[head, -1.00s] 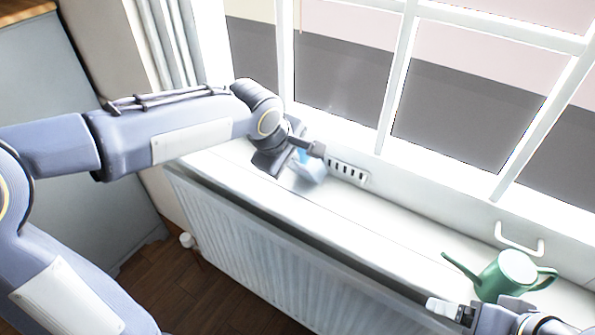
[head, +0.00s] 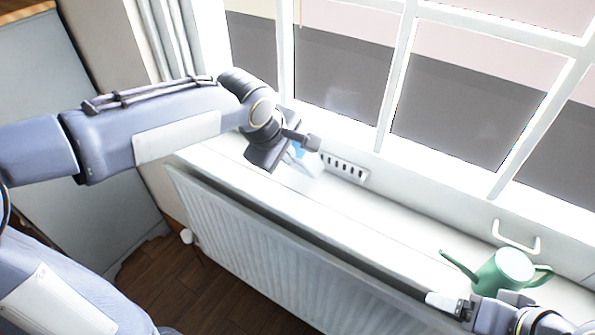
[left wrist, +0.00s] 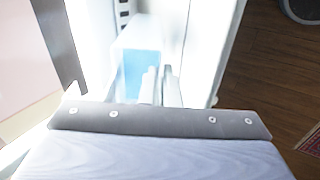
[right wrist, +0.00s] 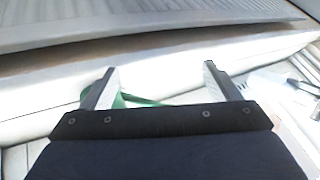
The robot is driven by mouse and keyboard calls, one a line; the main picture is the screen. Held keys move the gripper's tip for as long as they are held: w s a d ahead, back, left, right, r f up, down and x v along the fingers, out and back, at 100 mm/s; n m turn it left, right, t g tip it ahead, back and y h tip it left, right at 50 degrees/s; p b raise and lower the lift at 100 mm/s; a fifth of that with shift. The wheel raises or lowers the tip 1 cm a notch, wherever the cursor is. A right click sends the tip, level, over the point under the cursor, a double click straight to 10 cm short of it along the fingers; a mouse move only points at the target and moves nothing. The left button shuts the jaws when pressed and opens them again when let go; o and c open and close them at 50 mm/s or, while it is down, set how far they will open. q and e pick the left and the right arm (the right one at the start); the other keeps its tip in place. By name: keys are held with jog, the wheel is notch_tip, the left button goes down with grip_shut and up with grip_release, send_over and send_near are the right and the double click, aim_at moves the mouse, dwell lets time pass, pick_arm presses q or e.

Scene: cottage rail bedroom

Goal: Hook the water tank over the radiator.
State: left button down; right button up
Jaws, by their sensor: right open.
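The water tank (head: 302,166) is a small pale box with a blue patch, partly hidden by my left gripper (head: 303,151) above the window ledge. In the left wrist view the tank (left wrist: 140,65) lies at the fingertips, which are close together and appear shut on its edge. The tank looks apart from the radiator. My right gripper (right wrist: 160,80) is open; in the head view it is at the lower right near the ledge's front edge.
A green watering can (head: 505,272) stands on the ledge (head: 400,235) close to my right gripper. A slotted vent (head: 344,168) and a white handle (head: 516,238) are at the back of the ledge. The middle of the ledge is clear. Wooden floor (head: 175,280) shows below.

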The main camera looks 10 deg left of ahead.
pick_arm(q)
jog(key=s+a, duration=0.3)
jog(key=s, duration=0.6)
jog(key=s+a+b, duration=0.1)
jog(key=s+a, duration=0.3)
jog(key=s, duration=0.6)
dwell(0.4)
